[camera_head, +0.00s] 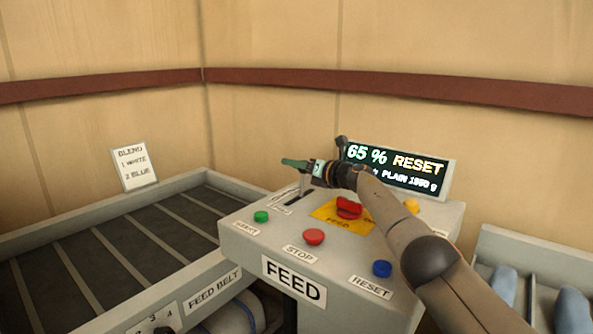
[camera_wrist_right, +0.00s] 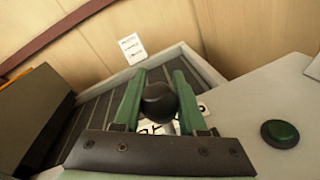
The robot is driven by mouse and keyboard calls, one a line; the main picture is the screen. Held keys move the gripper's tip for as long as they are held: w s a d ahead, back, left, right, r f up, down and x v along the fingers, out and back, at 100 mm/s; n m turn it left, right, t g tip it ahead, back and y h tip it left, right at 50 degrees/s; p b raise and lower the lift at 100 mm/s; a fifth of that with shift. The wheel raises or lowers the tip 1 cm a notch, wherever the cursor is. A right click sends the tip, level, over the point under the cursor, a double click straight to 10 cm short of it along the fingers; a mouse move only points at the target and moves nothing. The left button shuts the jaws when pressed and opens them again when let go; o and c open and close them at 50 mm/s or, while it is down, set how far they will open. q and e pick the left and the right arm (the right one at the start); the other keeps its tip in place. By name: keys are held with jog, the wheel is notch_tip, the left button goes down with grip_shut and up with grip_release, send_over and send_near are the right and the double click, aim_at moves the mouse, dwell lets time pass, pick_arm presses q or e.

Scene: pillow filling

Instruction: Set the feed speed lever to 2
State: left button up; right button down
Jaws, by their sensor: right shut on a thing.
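The feed speed lever's black round knob (camera_wrist_right: 158,101) sits between the two green fingers of my right gripper (camera_wrist_right: 157,85) in the right wrist view. In the head view my right gripper (camera_head: 293,163) is over the back left of the grey feed console (camera_head: 260,240), shut on the lever. The lever's shaft and slot (camera_head: 298,192) are partly hidden below the gripper there. White labels with dark marks (camera_wrist_right: 202,108) show behind the fingers in the wrist view, mostly covered, so I cannot tell the lever's setting. My left gripper is not in view.
The console carries a green button (camera_head: 261,216), a red stop button (camera_head: 314,237), a blue reset button (camera_head: 382,268) and a red switch on a yellow plate (camera_head: 326,213). A display (camera_head: 405,170) reads 65 % RESET. The slatted belt (camera_head: 130,235) lies left.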

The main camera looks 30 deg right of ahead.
dwell(0.5)
jog(key=shift+c, duration=2.2)
grip_release()
jog(key=shift+d, duration=0.1)
jog(key=shift+r, duration=0.1)
